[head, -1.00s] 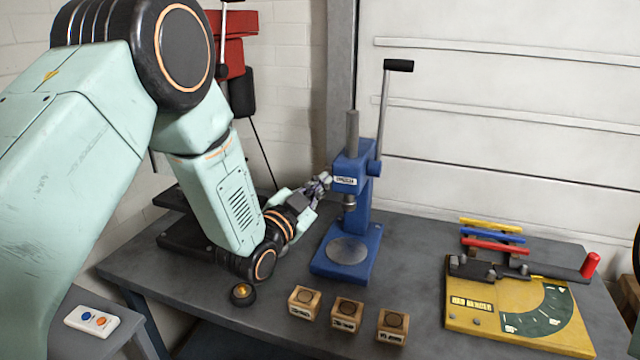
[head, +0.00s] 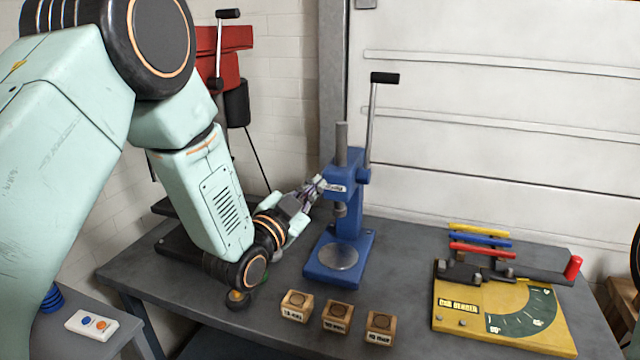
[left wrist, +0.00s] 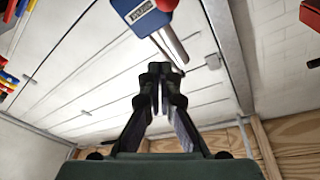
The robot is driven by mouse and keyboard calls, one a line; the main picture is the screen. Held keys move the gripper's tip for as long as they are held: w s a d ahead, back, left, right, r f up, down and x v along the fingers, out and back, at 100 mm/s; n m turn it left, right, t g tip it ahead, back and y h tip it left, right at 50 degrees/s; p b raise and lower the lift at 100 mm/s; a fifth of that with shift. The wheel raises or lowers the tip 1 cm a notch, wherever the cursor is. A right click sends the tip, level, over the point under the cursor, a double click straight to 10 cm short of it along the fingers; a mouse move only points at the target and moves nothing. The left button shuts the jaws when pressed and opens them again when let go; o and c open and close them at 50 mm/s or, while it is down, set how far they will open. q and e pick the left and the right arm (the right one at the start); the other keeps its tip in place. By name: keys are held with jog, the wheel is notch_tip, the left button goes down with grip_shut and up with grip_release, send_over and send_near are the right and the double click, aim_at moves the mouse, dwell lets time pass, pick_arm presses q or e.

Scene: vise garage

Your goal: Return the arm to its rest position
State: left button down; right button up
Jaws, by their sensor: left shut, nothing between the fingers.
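My left arm comes in from the left and reaches over the grey workbench (head: 150,280). My left gripper (head: 322,184) is shut and empty, close to the left side of the blue arbor press (head: 347,205) at the height of its head. In the left wrist view the fingertips (left wrist: 160,70) are together, with the blue press head (left wrist: 140,15) and its metal ram just beyond them. I cannot tell whether they touch the press. The press lever (head: 372,125) stands nearly upright. My right gripper is not in view.
Three labelled wooden blocks (head: 337,317) sit along the bench's front. A brass and black knob (head: 237,298) is beside my wrist. A yellow bending jig (head: 500,315) with coloured bars is at right. A red machine (head: 228,55) stands behind my arm. A white two-button box (head: 91,323) is at lower left.

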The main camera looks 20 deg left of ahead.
pick_arm(q)
jog(key=shift+a+f+v, duration=0.35)
jog(key=shift+f+v, duration=0.05)
jog(key=shift+v, duration=2.75)
jog(key=s+a+f+n+g+y+b, duration=0.15)
jog(key=s+f+n+g, duration=0.3)
jog(key=f, duration=0.75)
jog(key=s+f+n+g+y+b, duration=0.1)
jog(key=s+f+n+g+b, duration=0.3)
jog(key=f, duration=0.9)
jog(key=s+f+g+b, duration=0.4)
jog(key=s+f, duration=0.7)
jog(key=s, duration=0.3)
jog(key=s+f+g+y+b, duration=0.1)
jog(key=s+f+g+b, duration=0.4)
jog(key=s+f, duration=0.7)
jog(key=shift+s+a+f+n+g, duration=0.25)
jog(key=shift+s+n+g, duration=0.25)
jog(key=shift+s, duration=0.7)
